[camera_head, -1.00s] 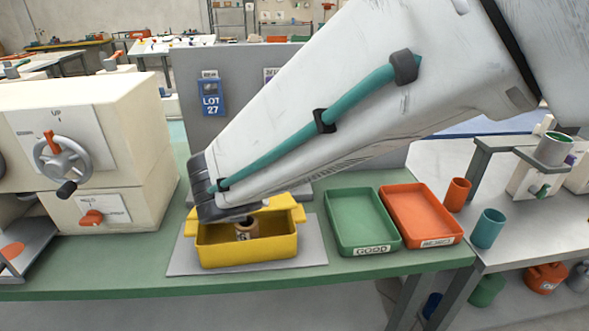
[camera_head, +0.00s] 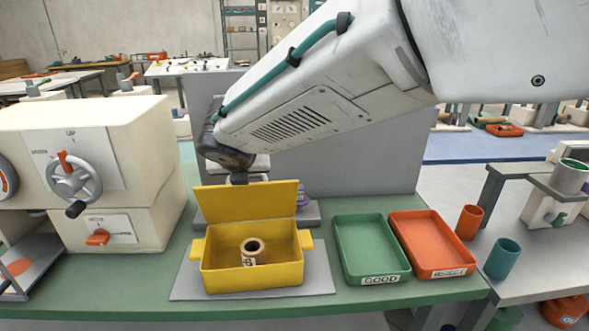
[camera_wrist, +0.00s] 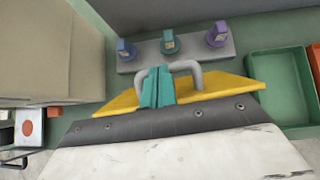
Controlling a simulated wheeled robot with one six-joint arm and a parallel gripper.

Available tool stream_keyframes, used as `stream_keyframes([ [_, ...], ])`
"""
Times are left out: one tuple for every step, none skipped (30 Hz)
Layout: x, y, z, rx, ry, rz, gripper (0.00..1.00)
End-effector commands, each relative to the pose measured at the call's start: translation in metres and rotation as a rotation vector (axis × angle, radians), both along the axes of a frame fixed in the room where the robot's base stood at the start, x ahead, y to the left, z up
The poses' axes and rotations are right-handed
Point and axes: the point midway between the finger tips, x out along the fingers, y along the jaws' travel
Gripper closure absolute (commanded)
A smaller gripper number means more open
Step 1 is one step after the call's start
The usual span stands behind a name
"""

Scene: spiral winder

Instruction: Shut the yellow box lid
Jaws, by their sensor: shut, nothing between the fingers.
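The yellow box (camera_head: 252,272) stands on a grey mat on the green bench. Its yellow lid (camera_head: 247,200) is raised about upright along the back edge, so the box is open. A tan, ring-topped part (camera_head: 252,248) sits inside. In the wrist view, the lid (camera_wrist: 225,86) shows at a steep slant with a grey loop handle (camera_wrist: 187,66). My gripper (camera_wrist: 157,86) has its teal fingers together by the handle, near the lid; I cannot tell whether they touch. In the head view, my wrist is just behind and above the lid, which hides the fingertips.
A green tray (camera_head: 372,250) and an orange tray (camera_head: 432,245) lie right of the box. A cream machine with a handwheel (camera_head: 73,183) stands left. A grey stand (camera_wrist: 140,57) with blue, green and purple pieces is behind the lid. A grey panel (camera_head: 370,150) rises at the back.

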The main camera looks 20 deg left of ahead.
Motion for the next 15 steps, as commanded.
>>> stream_keyframes([
  [0.0030,0.0012,0.0004,0.001,0.000,-0.002,1.00],
  [0.0044,0.0018,0.0008,0.001,0.000,-0.002,1.00],
  [0.0060,0.0026,0.0012,0.001,0.001,-0.001,1.00],
  [0.0071,0.0032,0.0015,0.001,0.001,-0.001,1.00],
  [0.0079,0.0036,0.0016,0.001,0.001,-0.001,1.00],
  [0.0089,0.0041,0.0016,0.001,0.000,-0.002,1.00],
  [0.0094,0.0043,0.0016,0.000,0.000,-0.001,1.00],
  [0.0099,0.0045,0.0016,0.000,0.000,-0.001,1.00],
  [0.0103,0.0048,0.0015,0.000,0.001,-0.001,1.00],
  [0.0105,0.0049,0.0016,0.000,0.001,-0.001,1.00],
  [0.0106,0.0049,0.0016,0.000,0.001,-0.001,1.00],
  [0.0107,0.0050,0.0016,0.000,0.001,-0.001,1.00],
  [0.0108,0.0050,0.0015,0.000,0.001,-0.001,1.00],
  [0.0108,0.0050,0.0015,0.000,0.001,-0.001,1.00],
  [0.0107,0.0050,0.0016,0.000,0.001,-0.001,1.00],
])
